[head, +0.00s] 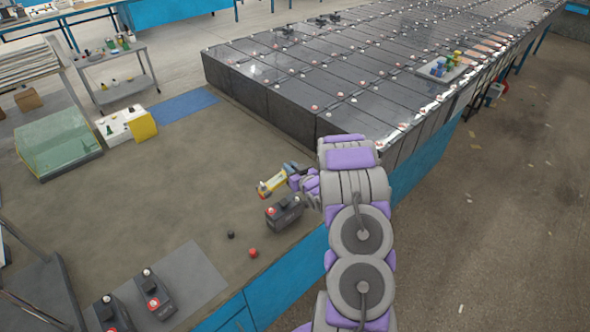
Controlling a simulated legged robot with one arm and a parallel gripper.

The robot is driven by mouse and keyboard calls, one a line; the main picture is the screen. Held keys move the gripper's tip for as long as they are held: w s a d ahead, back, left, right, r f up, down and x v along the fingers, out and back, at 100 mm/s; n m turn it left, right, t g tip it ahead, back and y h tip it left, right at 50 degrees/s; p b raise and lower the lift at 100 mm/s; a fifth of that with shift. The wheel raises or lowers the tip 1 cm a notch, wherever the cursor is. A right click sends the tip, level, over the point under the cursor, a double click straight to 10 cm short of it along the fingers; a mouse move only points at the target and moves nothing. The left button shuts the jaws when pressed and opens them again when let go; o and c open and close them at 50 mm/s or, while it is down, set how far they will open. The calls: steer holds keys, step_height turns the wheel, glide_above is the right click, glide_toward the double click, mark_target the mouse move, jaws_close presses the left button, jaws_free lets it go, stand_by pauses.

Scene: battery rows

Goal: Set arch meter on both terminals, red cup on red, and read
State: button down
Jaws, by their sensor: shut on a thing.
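My gripper (293,177) is left of my arm, shut on a small yellow piece that looks like the arch meter (271,184). The piece is held at or just above a dark battery (285,213) on the grey bench top. A reddish terminal shows at the battery's left end; its other end is partly covered by my gripper and arm. The meter's cups and reading are too small to make out. I cannot tell whether the meter touches the battery.
A red cap (253,252) and black cap (230,235) lie on the bench (190,190). Two dark batteries (153,293) (112,313) stand lower left. Black battery rows (300,75) fill the back right, with a tray (443,69) on them. A clear green-tinted box (57,143) stands left.

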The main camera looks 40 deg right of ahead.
steer(key=shift+s+d+f+p, duration=0.4)
steer(key=shift+s+d+p, duration=0.1)
steer(key=shift+s+d, duration=0.15)
steer(key=shift+f+m, duration=0.15)
steer(key=shift+m, duration=0.15)
step_height(320, 180, down, 6)
steer(key=shift+d+r+b, duration=0.1)
steer(key=shift+b, duration=0.9)
steer(key=shift+d, duration=0.15)
